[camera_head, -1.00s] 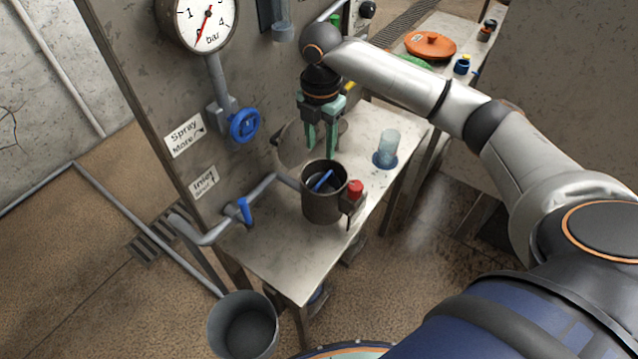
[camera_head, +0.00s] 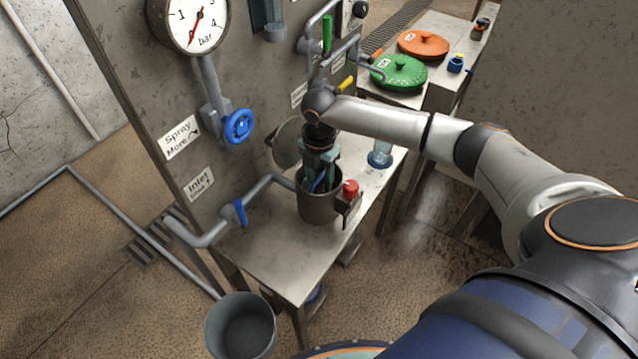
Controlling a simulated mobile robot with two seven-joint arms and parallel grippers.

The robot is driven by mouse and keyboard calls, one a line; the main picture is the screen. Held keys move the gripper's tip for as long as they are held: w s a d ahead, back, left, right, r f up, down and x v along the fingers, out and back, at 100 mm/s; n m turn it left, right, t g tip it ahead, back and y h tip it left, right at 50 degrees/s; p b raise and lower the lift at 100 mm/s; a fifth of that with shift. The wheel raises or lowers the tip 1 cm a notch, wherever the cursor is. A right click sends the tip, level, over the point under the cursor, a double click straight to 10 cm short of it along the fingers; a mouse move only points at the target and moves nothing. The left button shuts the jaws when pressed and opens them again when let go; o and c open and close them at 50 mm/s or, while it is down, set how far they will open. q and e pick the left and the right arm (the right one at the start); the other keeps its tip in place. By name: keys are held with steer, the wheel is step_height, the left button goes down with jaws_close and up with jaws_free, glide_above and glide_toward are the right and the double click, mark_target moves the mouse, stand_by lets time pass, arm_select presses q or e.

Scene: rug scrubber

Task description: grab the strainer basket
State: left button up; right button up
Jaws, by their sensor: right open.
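A dark metal strainer pot (camera_head: 316,207) stands open on the steel bench. A blue handle (camera_head: 318,182) shows inside its mouth and seems to belong to the strainer basket; the basket's body is hidden by the pot wall. My right gripper (camera_head: 322,180) points down with its green fingers reaching into the pot's mouth, beside the blue handle. It is open; the fingertips are partly hidden, and I cannot tell whether they touch the handle. My left gripper is not in view.
A red knob (camera_head: 350,188) sits on the pot's right side. A round lid (camera_head: 287,143) stands open behind the pot. A blue-handled inlet valve (camera_head: 240,212) is to the left, a clear cup (camera_head: 380,155) to the right. A grey bucket (camera_head: 241,326) stands below on the floor.

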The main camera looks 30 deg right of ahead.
jaws_close()
stand_by(0.3)
stand_by(1.1)
